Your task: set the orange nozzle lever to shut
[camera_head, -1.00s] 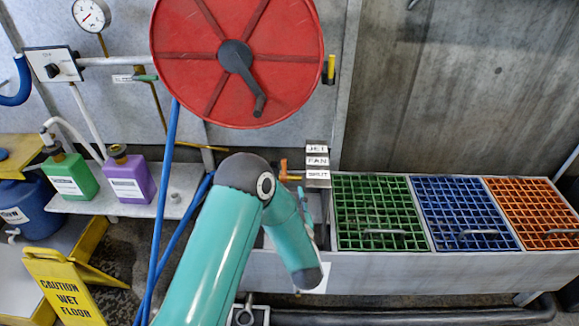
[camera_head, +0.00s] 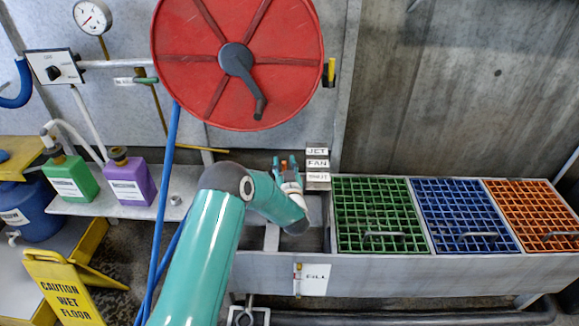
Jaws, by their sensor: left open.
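The orange nozzle lever (camera_head: 284,168) is a small piece left of the label plates, mostly hidden by my left gripper. The labels JET (camera_head: 317,151), FAN (camera_head: 317,163) and SHUT (camera_head: 317,177) are stacked top to bottom. My left gripper (camera_head: 284,162) is open, its fingers pointing up the picture. A bit of the orange lever shows between the fingers; I cannot tell whether they touch it. Which label the lever points to is hidden.
A red hose reel (camera_head: 290,85) hangs above the gripper. The trough (camera_head: 430,268) with green, blue and orange grates lies to the right. Green (camera_head: 70,177) and purple (camera_head: 128,177) jugs stand on the left shelf. A FILL label (camera_head: 315,279) hangs on the trough front.

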